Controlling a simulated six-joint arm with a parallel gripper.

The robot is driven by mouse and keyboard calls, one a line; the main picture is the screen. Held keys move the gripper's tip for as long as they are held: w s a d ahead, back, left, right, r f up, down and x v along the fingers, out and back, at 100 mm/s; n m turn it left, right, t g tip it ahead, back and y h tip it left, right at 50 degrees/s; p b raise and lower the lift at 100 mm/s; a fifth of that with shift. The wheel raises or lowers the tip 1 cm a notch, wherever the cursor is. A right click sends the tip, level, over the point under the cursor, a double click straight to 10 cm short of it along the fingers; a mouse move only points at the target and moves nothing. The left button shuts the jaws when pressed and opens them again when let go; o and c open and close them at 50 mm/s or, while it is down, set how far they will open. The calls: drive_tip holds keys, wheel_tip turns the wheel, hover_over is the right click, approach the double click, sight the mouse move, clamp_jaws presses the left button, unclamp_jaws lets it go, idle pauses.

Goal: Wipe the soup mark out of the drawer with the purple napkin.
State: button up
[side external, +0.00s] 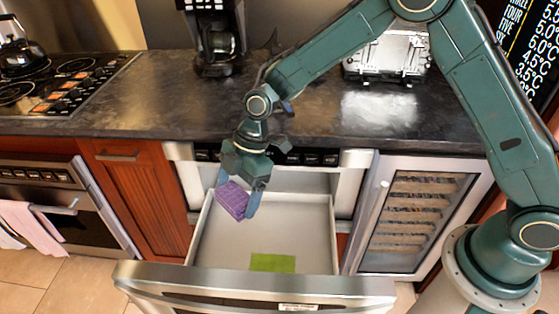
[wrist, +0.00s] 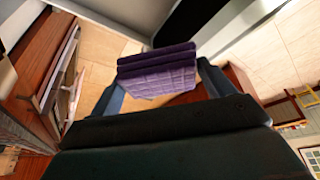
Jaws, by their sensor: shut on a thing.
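The purple napkin (side external: 233,200) is folded and held in my gripper (side external: 242,205), which is shut on it. In the wrist view the napkin (wrist: 158,70) sits between the two blue-grey fingers of my gripper (wrist: 160,85). The microwave drawer (side external: 325,230) is pulled open under the counter. A flat green soup mark (side external: 273,262) lies on the drawer floor near its front. My gripper is over the left back part of the drawer, apart from the mark. I cannot tell the napkin's exact height above the floor.
The drawer's steel front panel (side external: 250,283) stands toward the camera, and its side walls bound the space. The dark counter (side external: 330,120) overhangs behind, with a coffee machine (side external: 215,40) and a silver appliance (side external: 388,57). A wine cooler (side external: 415,220) stands to the right.

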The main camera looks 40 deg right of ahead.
wheel_tip(320, 180, down, 25)
drive_tip(key=shift+r, duration=0.15)
